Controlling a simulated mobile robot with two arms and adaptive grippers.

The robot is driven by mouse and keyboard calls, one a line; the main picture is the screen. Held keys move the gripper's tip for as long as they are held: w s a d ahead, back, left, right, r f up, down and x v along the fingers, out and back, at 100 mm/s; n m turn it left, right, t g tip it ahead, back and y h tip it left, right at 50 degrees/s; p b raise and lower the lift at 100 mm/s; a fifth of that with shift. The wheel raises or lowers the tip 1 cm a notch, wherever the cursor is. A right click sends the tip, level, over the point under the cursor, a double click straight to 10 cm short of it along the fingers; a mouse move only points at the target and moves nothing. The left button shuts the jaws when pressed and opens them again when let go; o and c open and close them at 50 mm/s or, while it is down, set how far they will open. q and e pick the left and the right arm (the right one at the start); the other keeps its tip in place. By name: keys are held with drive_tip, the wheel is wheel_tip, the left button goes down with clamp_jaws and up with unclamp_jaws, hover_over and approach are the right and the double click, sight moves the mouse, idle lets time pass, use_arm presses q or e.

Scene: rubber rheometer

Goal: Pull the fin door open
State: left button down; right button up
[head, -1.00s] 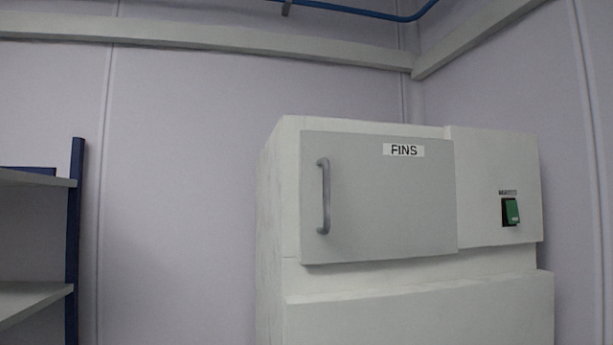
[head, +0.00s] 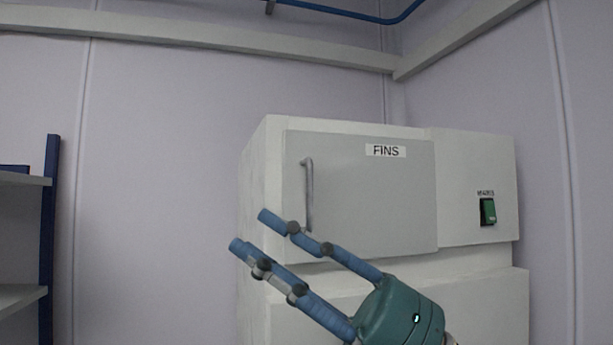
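The fin door (head: 370,200) is a grey panel on the upper front of a white machine, with a "FINS" label (head: 385,151) near its top right. It looks shut. Its vertical metal handle (head: 309,185) is along the left edge. My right gripper (head: 252,230) has a teal body and blue fingers. It reaches up and left from the bottom right, its fingers apart with nothing visible between them. The fingers are in front of the lower left of the door, below and left of the handle. One finger crosses close to the handle's lower end; I cannot tell whether they touch. My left gripper is out of view.
The white machine (head: 480,285) has a green switch (head: 488,211) right of the door. A shelf with a blue post (head: 49,240) stands at the far left. Bare wall and free room lie between shelf and machine.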

drive_tip(key=a+n+h, duration=0.3)
drive_tip(key=m+t+h, duration=0.4)
drive_tip(key=t+h, duration=0.8)
approach(309, 176)
drive_tip(key=p+x, duration=0.5)
drive_tip(key=x, duration=0.4)
drive_tip(key=shift+w+a+r, duration=0.1)
drive_tip(key=shift+w+r, duration=0.05)
drive_tip(key=shift+w+a+p, duration=0.3)
drive_tip(key=shift+w, duration=0.2)
clamp_jaws()
